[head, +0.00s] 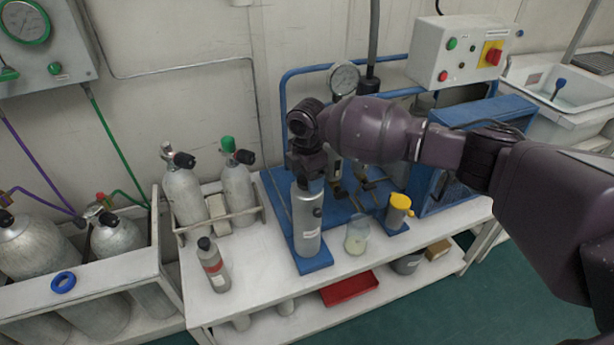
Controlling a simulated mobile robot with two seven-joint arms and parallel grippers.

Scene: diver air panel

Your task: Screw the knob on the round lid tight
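A silver cylindrical canister (307,222) stands upright on the blue base of the compressor unit in the head view. My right arm reaches in from the right, and my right gripper (308,172) points down at the top of this canister. The gripper hides the canister's top, so I cannot make out a round lid or a knob there. Its fingers are dark and small, and I cannot tell whether they are open, shut or touching anything. My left gripper is not in view.
A grey bottle with a red band (214,267), a clear jar (356,236) and a yellow-capped container (398,211) stand near the canister. Two gas cylinders (184,193) stand in a rack to the left. A pressure gauge (344,78) and control box (458,50) are behind.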

